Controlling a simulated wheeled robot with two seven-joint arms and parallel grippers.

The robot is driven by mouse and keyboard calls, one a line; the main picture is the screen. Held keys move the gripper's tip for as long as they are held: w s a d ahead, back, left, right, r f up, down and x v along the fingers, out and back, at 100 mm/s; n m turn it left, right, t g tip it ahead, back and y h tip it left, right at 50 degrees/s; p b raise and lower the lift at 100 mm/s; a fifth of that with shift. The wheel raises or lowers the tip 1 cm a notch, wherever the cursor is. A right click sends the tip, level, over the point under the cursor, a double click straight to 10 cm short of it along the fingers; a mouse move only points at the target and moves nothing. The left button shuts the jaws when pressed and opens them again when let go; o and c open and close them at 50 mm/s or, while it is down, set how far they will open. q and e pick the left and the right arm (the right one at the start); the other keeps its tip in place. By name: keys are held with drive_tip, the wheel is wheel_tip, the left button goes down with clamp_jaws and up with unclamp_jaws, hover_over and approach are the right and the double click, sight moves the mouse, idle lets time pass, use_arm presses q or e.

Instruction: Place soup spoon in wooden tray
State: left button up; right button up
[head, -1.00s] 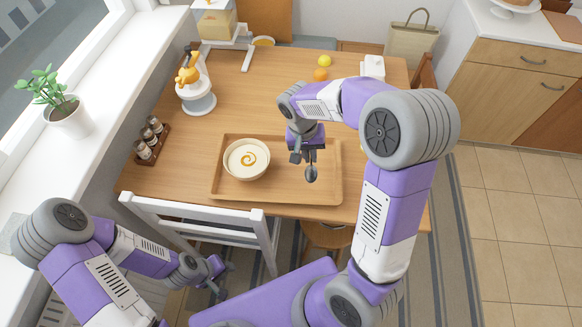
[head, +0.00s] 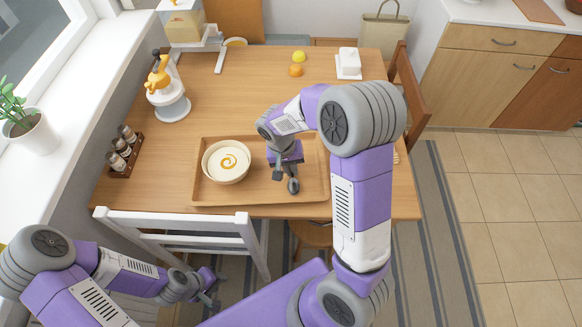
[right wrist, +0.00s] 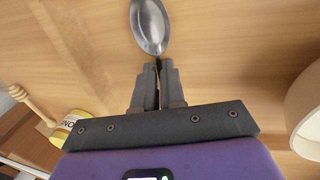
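The soup spoon (head: 293,186) is metal with a rounded bowl; its bowl also shows in the right wrist view (right wrist: 150,25). My right gripper (head: 285,172) is shut on it, and the fingers (right wrist: 158,68) hide most of the handle. The spoon hangs over the right part of the wooden tray (head: 313,168). I cannot tell whether it touches the tray floor. A white soup bowl (head: 226,178) with an orange swirl sits in the tray's left part. My left gripper (head: 214,286) is empty, low beside the white chair, with its fingers apart.
The tray lies near the table's front edge. A spice rack (head: 124,150) and a juicer (head: 166,90) stand left. A lemon (head: 299,56), an orange (head: 296,71) and a white butter dish (head: 348,64) are at the back. A white chair (head: 180,225) stands in front.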

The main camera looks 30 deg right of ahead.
drive_tip(key=o, duration=0.4)
drive_tip(key=shift+o, duration=0.2)
drive_tip(key=shift+r, duration=0.1)
drive_tip(key=shift+a+r+p, duration=0.1)
drive_tip(key=shift+r+p, duration=0.2)
wheel_tip(320, 180, up, 11)
drive_tip(key=w+a+p, duration=0.1)
drive_tip(key=a+p, duration=0.1)
drive_tip(key=p, duration=0.1)
drive_tip(key=shift+r+p, duration=0.15)
drive_tip(key=shift+p, duration=0.2)
drive_tip(key=shift+d, duration=0.1)
